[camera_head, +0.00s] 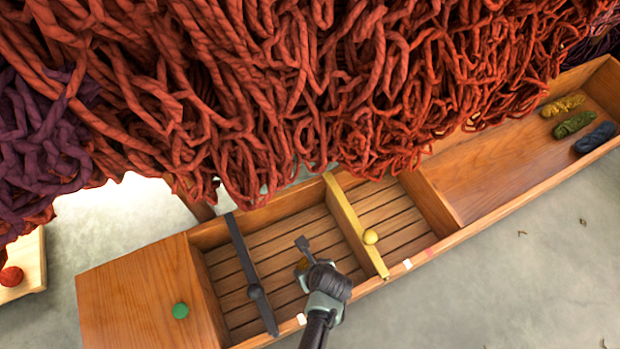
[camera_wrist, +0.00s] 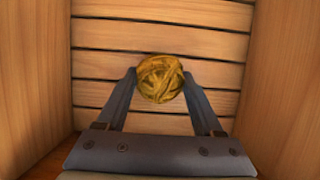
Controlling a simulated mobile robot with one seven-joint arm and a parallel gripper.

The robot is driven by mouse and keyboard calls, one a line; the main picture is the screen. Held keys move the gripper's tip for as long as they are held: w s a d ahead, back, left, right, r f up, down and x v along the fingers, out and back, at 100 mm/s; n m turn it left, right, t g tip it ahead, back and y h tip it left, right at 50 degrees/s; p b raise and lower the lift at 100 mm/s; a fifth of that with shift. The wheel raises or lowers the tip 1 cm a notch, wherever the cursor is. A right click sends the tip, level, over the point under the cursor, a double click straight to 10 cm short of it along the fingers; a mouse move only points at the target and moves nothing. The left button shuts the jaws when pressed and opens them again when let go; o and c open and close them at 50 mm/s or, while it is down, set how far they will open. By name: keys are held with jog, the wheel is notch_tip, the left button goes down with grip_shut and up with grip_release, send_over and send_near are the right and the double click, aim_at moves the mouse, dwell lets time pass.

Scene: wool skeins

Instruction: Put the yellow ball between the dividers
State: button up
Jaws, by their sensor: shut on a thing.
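The yellow ball (camera_wrist: 161,79) is wound yarn, gripped between the two fingertips of my gripper (camera_wrist: 160,84) in the wrist view. It is over a slatted wooden floor; whether it touches the slats I cannot tell. In the head view my gripper (camera_head: 303,254) is over the slatted part of a long wooden trough, between the dark grey divider (camera_head: 244,258) on the left and the yellow divider (camera_head: 347,214) on the right. Each divider crosses the trough and carries a round knob.
Red wool (camera_head: 300,80) hangs over the trough's far side. Yellow, green and blue skeins (camera_head: 575,124) lie in the right end. A green round piece (camera_head: 180,311) is on the left wooden deck. A red ball (camera_head: 11,277) lies at far left.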

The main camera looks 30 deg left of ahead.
jog(key=o, duration=1.3)
jog(key=shift+o, duration=0.2)
jog(key=p+v, duration=0.9)
jog(key=v, duration=0.3)
jog(key=shift+r, duration=0.15)
